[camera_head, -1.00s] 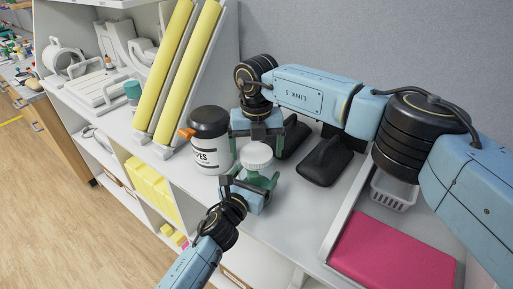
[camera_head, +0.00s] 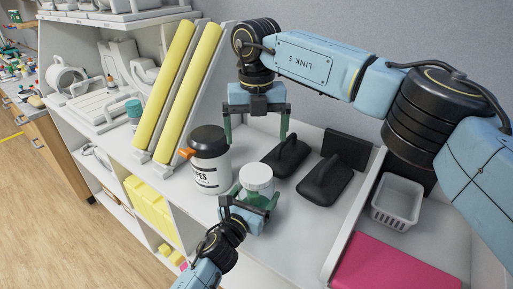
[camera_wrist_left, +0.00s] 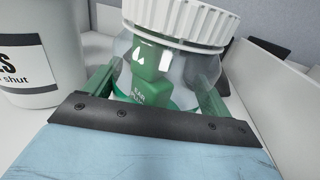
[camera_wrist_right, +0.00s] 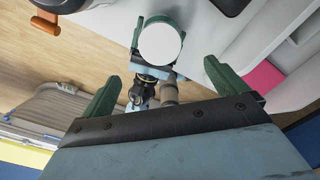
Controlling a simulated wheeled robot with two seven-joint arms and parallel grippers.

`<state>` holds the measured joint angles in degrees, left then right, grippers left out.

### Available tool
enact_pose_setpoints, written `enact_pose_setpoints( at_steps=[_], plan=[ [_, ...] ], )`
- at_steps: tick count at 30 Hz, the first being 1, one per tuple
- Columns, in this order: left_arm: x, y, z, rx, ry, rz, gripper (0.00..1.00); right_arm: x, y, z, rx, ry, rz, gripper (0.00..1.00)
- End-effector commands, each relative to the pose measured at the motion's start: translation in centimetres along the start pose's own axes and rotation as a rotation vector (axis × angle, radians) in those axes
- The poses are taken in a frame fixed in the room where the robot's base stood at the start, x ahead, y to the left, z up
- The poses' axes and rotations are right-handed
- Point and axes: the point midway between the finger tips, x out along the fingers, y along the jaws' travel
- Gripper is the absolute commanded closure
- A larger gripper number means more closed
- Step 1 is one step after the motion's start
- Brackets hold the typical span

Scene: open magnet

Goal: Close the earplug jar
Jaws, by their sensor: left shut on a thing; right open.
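The earplug jar (camera_head: 268,203) is a clear jar with green contents and a white ribbed lid (camera_head: 257,178). It stands upright on the shelf top. In the left wrist view the lid (camera_wrist_left: 180,20) sits on the mouth of the jar (camera_wrist_left: 190,62); how tightly cannot be told. My left gripper (camera_head: 254,206) is shut around the jar body, with its green fingers on both sides. My right gripper (camera_head: 256,136) is open and empty above and behind the lid. In the right wrist view the round lid top (camera_wrist_right: 160,44) shows beyond the spread fingers.
A black-lidded wipes tub (camera_head: 209,165) stands close left of the jar. Two black-handled blocks (camera_head: 322,182) lie to the right. A white basket (camera_head: 396,203) and a pink item (camera_head: 392,265) are farther right. Yellow rolls (camera_head: 180,95) lean at the left.

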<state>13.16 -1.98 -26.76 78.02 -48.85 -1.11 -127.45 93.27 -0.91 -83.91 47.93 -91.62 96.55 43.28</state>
Motion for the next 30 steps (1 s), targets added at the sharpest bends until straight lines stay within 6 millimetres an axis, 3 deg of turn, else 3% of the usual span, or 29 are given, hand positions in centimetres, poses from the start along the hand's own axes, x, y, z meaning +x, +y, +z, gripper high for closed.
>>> enact_pose_setpoints(
  at_steps=[3,12,13,16,25,30],
  plan=[
    [0.0,0.1,-0.1,0.002,0.002,0.001,0.8,-0.9,0.0,0.0,0.0,0.0,0.001,0.02],
    [0.0,0.1,-0.1,0.002,0.002,0.001,0.8,-1.1,0.0,0.0,0.0,0.001,0.001,0.02],
    [0.0,0.0,-0.1,0.002,0.002,0.001,0.15,-1.1,0.0,0.0,0.0,0.001,0.001,0.02],
    [0.0,0.0,-0.1,0.002,0.002,0.001,0.02,-1.1,0.0,0.0,0.0,0.001,0.001,0.02],
    [-0.2,0.0,-0.1,0.001,0.001,0.001,0.0,-1.1,0.0,0.0,0.0,0.0,0.001,0.02],
    [-2.0,0.1,-0.1,0.003,0.003,0.001,0.0,-1.2,0.0,0.0,0.0,0.001,0.001,0.02]
  ],
)
